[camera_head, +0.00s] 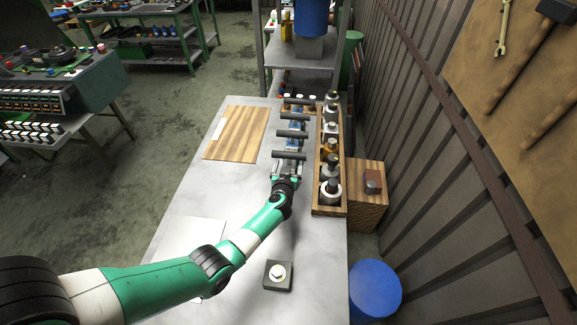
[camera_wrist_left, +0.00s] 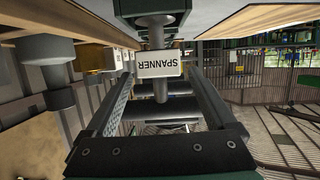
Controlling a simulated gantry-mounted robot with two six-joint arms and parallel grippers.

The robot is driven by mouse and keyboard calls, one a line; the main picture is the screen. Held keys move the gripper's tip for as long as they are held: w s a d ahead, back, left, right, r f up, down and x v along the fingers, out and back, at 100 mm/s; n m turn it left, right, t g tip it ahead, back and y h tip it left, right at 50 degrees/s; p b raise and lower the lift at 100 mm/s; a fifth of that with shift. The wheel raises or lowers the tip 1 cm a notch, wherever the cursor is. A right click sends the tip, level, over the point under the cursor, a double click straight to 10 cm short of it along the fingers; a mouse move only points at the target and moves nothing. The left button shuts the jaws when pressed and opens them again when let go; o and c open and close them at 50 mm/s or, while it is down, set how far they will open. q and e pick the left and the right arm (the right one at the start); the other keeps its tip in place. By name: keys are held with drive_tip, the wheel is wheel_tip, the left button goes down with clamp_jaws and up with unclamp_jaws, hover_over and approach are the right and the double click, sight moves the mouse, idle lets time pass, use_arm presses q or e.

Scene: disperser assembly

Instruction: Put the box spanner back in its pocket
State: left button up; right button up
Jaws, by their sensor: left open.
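A row of several T-handled tools with black cross handles stands in the rack beside the wooden tray. The nearest tool, the box spanner (camera_head: 289,156), is upright in front of my left gripper (camera_head: 287,168). In the left wrist view, which is upside down, a white SPANNER label (camera_wrist_left: 160,65) is on or in front of its grey shaft (camera_wrist_left: 160,90). The open fingers of my left gripper (camera_wrist_left: 160,98) lie on either side of the shaft, with visible gaps. Whether the spanner's lower end is seated in a pocket is hidden. My right gripper is not in view.
A long wooden tray (camera_head: 316,205) with several bottle-like parts stands close on the right, with a wooden block (camera_head: 380,201) beyond it. A wooden board (camera_head: 237,134) lies at left. A dark square base with a pale knob (camera_head: 277,274) sits near the front.

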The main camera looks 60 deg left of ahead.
use_arm(q)
drive_tip(key=p+v, duration=0.7)
drive_tip(key=v, duration=0.5)
drive_tip(key=shift+w, duration=0.1)
